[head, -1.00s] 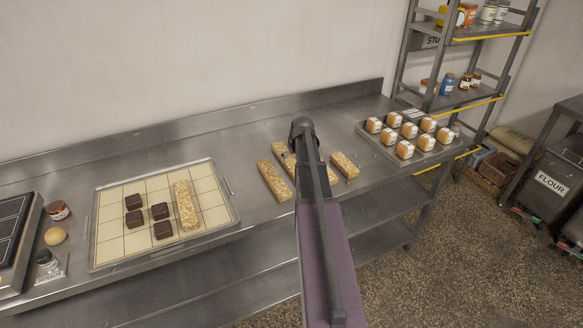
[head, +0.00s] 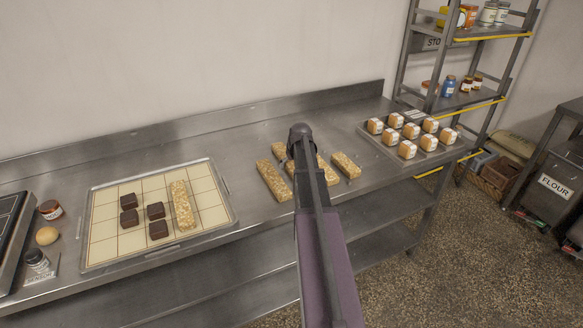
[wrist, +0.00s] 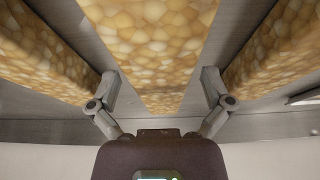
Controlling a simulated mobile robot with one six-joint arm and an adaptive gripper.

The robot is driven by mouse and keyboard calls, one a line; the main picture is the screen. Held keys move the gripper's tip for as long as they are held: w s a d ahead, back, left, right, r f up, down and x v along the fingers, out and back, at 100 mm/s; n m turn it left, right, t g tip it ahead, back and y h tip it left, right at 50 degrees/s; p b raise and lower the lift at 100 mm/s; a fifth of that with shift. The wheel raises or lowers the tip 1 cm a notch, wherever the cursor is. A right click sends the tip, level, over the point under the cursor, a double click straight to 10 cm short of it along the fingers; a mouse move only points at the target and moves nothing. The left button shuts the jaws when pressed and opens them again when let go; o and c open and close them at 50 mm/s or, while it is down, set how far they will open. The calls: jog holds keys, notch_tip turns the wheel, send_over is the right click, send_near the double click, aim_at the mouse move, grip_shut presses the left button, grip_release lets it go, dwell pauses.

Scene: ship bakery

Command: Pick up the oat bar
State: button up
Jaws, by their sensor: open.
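Several pale golden oat bars lie on the steel counter around my arm in the head view: a long one at the left (head: 273,181), a middle one (head: 327,172) partly hidden by my arm, and a shorter one at the right (head: 346,165). In the wrist view, a middle oat bar (wrist: 155,45) lies between the fingers of my open gripper (wrist: 160,84). Another oat bar (wrist: 38,45) is outside the left finger, and one (wrist: 277,55) is outside the right finger. Whether the fingers touch any bar is unclear. My arm hides the gripper in the head view.
A gridded tray (head: 215,222) at the left holds dark brown blocks and another oat bar (head: 182,205). A tray (head: 385,152) of small wrapped cakes stands at the right. A shelf rack (head: 462,103) is beyond it. The counter between the trays is partly clear.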

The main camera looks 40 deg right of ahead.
aim_at(292, 162)
jog(key=c, duration=1.3)
jog(key=shift+o, duration=0.2)
jog(key=shift+r, duration=0.2)
notch_tip(292, 162, up, 2)
jog(key=p, duration=0.2)
jog(key=shift+r+p, duration=0.1)
jog(key=shift+p, duration=0.2)
jog(key=shift+r+p, duration=0.85)
jog(key=s+a, duration=0.3)
jog(key=s, duration=0.1)
jog(key=s+a, duration=0.3)
jog(key=s, duration=0.1)
jog(key=s+a, duration=0.4)
jog(key=shift+s+a+r+p, duration=0.1)
jog(key=shift+s+r+p, duration=0.05)
jog(key=shift+r+p, duration=0.2)
